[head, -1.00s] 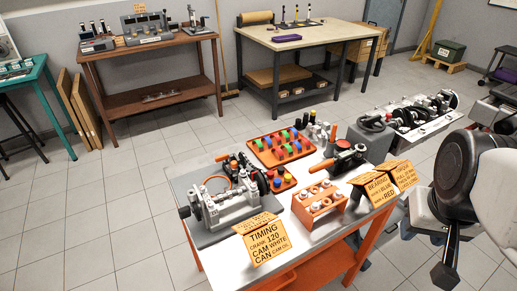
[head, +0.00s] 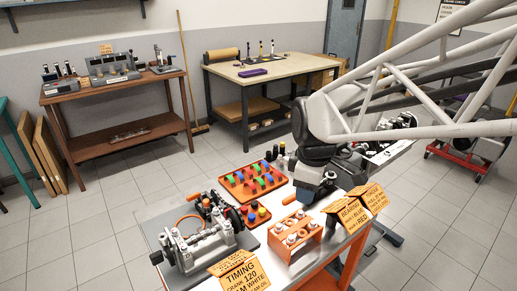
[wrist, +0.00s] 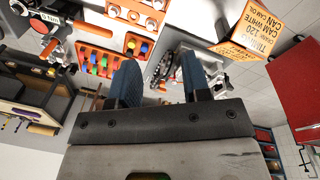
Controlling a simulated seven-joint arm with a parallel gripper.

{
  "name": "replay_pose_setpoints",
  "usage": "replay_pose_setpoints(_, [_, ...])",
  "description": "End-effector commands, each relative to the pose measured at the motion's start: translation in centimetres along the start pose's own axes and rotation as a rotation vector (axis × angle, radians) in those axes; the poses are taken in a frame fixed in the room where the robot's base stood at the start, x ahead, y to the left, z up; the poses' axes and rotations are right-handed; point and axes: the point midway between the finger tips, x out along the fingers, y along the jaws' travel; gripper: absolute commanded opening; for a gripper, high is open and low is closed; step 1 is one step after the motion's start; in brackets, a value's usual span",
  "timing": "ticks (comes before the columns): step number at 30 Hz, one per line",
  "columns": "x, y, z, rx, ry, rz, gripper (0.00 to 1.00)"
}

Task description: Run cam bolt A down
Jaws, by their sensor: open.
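My gripper (wrist: 160,68) is open and empty in the wrist view, with its two blue fingers apart. In the head view my arm reaches in from the right over the cart's back right corner, and I cannot make out the fingers there. The grey engine block with its cam gear (head: 205,242) sits on a mat at the cart's left; it is partly behind the fingers in the wrist view (wrist: 166,68). I cannot tell which part is cam bolt A. An orange-handled tool (head: 291,199) lies behind the orange rack; it also shows in the wrist view (wrist: 50,46).
The orange rack (head: 290,248) holds several pale round parts. Behind it is a tray of coloured caps (head: 230,185). Orange signs (head: 246,282) stand along the cart's front and right edges. Benches (head: 125,85) stand against the back walls, with open floor between.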

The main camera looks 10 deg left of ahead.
Motion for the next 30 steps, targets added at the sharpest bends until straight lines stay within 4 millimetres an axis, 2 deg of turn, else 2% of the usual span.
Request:
replay_pose_setpoints(1, [0.6,0.5,-1.6,-0.078,-0.003,-0.010,0.44])
replay_pose_setpoints(10, [3.8,2.2,-10.4,-0.551,-0.003,-0.052,0.44])
replay_pose_setpoints(21, [9.0,1.8,-21.5,-1.119,0.009,-0.104,0.44])
replay_pose_setpoints(25, [10.4,1.3,-24.3,-1.263,0.016,-0.116,0.44])
replay_pose_setpoints(30, [11.4,0.9,-26.1,-1.362,0.021,-0.125,0.44])
